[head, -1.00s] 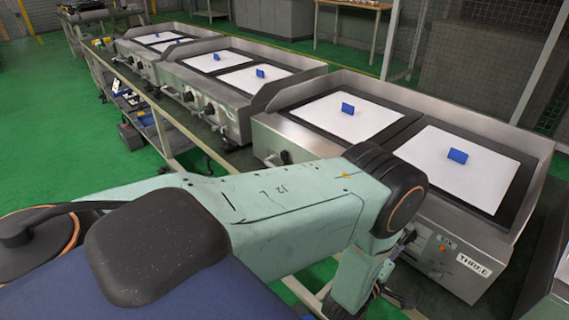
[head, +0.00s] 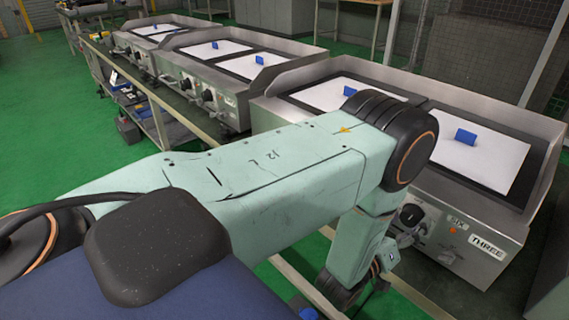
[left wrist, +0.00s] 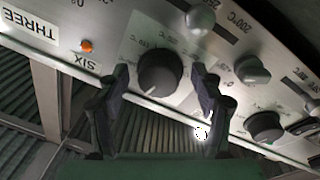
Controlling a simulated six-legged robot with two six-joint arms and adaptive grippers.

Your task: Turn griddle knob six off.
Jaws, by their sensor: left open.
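My left gripper (left wrist: 161,78) is open, with one dark finger on each side of this knob and visible gaps between. I cannot tell how deep the fingers reach around it. In the head view the knob (head: 409,215) shows beside my forearm, left of its "SIX" label (head: 458,223). My left gripper there is mostly hidden by my wrist. The knob's exact setting is not readable. My right gripper is not in view.
A "THREE" label (head: 487,247) and an orange lamp (left wrist: 87,45) are on the same panel. A second black knob (left wrist: 265,126) and smaller grey knobs (left wrist: 252,72) sit nearby. More griddles (head: 185,68) and a metal cart (head: 160,120) stand to the left.

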